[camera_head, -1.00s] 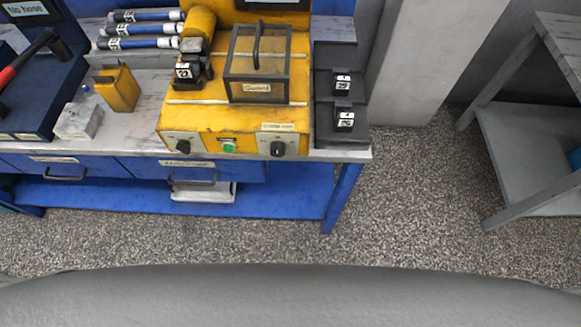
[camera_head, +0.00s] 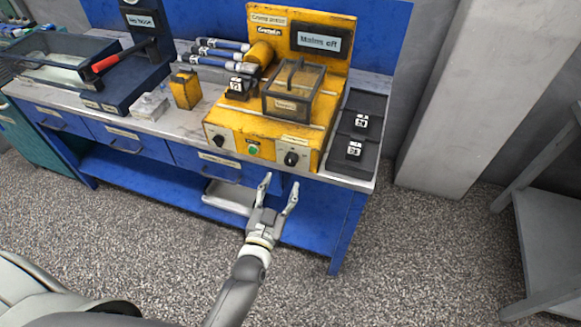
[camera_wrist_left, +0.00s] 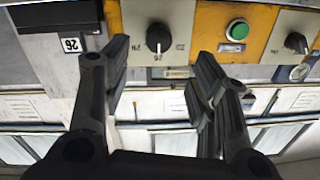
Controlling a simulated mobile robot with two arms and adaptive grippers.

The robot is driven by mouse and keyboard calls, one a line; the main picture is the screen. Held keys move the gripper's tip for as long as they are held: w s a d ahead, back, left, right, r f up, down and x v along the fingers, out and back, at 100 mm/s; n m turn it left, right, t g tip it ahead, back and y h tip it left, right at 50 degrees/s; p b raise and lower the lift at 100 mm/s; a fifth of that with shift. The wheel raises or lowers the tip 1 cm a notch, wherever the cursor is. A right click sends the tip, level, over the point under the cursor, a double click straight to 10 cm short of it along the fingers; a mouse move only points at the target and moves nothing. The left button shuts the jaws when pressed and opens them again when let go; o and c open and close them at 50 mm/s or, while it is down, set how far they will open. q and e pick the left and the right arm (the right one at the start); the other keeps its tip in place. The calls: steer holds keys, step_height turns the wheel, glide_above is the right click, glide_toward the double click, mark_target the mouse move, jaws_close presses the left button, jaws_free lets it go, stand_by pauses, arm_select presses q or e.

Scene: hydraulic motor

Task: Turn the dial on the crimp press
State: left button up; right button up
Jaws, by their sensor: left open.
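The yellow crimp press (camera_head: 225,112) stands on the workbench. Its front panel has a black dial (camera_head: 291,158) at the right, a second black dial (camera_head: 219,141) at the left, and a green button (camera_head: 253,149) between them. My left gripper (camera_head: 280,184) is open and empty, in front of and below the right dial, apart from it. In the left wrist view, which is upside down, the right dial (camera_wrist_left: 158,38) appears between the open fingers, beyond their tips. The green button (camera_wrist_left: 237,30) and other dial (camera_wrist_left: 296,42) are to the right. My right gripper is not seen.
A clear guard box (camera_head: 292,92) with a handle sits on the press. A black tray (camera_head: 338,167) with numbered dies is to its right. Hoses (camera_head: 222,55) and a yellow block (camera_head: 186,90) are to its left. The floor in front is clear.

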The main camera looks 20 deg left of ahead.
mark_target(290, 163)
arm_select(q)
steer(key=w, duration=0.8)
steer(key=shift+w+p, duration=0.15)
steer(key=shift+p, duration=0.2)
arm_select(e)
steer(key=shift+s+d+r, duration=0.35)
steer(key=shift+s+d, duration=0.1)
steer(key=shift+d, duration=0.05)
arm_select(q)
steer(key=c, duration=1)
